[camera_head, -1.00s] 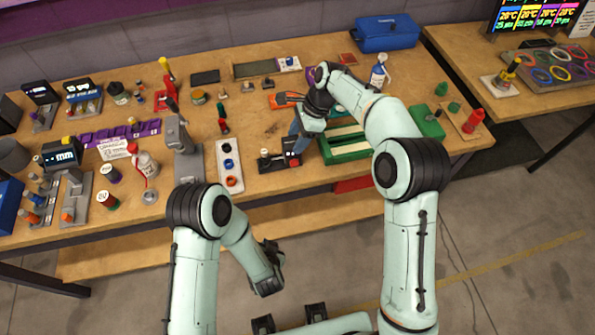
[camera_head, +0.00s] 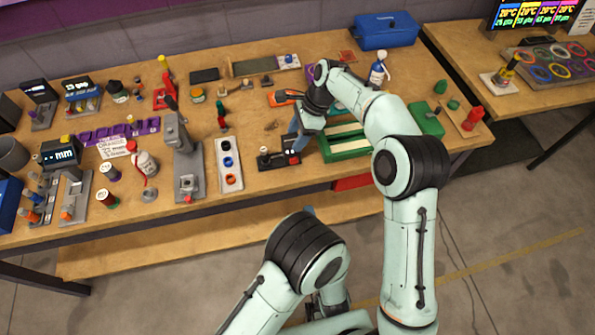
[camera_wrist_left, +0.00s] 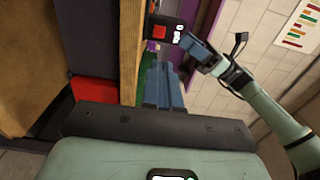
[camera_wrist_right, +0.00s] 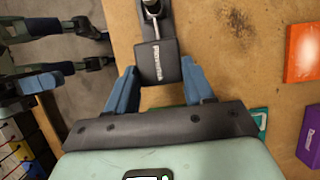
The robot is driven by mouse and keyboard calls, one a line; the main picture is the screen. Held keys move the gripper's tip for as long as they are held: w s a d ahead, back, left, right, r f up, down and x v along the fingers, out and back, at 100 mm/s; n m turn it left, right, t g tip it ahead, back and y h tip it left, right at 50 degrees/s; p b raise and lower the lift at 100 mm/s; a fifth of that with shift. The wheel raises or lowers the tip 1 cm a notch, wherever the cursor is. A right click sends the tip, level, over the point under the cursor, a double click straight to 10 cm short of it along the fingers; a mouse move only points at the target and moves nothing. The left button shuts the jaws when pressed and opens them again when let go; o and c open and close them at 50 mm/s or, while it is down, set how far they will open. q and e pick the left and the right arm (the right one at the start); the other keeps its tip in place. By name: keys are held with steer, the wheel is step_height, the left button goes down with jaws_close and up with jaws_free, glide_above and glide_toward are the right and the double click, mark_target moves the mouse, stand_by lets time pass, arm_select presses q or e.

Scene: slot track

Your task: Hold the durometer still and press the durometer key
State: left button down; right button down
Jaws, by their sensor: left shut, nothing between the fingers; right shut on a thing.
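The durometer (camera_head: 278,160) is a black device near the table's front edge; the right wrist view shows its black body (camera_wrist_right: 157,62) and a metal rod. My right gripper (camera_head: 297,140) is shut on it, with blue fingers on both sides of the body. In the left wrist view a black face with a red key-like square (camera_wrist_left: 160,31) and a small readout shows beside my right gripper (camera_wrist_left: 193,45). My left gripper (camera_wrist_left: 165,75) is shut and empty, fingertips together, apart from the device. In the head view my left arm mostly hides it.
A green tray (camera_head: 345,155) stands right of the durometer and a white strip with rings (camera_head: 229,178) stands left. A grey stand (camera_head: 184,165) is farther left. An orange box (camera_wrist_right: 303,52) and a purple box (camera_wrist_right: 310,145) lie nearby.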

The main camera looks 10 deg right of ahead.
mark_target(294, 162)
arm_select(q)
steer(key=w, duration=1.4)
arm_select(e)
steer(key=shift+s+f, duration=0.1)
steer(key=shift+f, duration=0.1)
arm_select(q)
steer(key=shift+w, duration=0.3)
steer(key=shift+w+a, duration=0.1)
steer(key=shift+w, duration=0.75)
arm_select(e)
steer(key=shift+s, duration=0.1)
arm_select(q)
steer(key=shift+s, duration=0.15)
steer(key=s, duration=1.4)
steer(key=shift+d, duration=0.2)
arm_select(e)
steer(key=shift+f, duration=0.1)
arm_select(q)
steer(key=shift+s, duration=0.1)
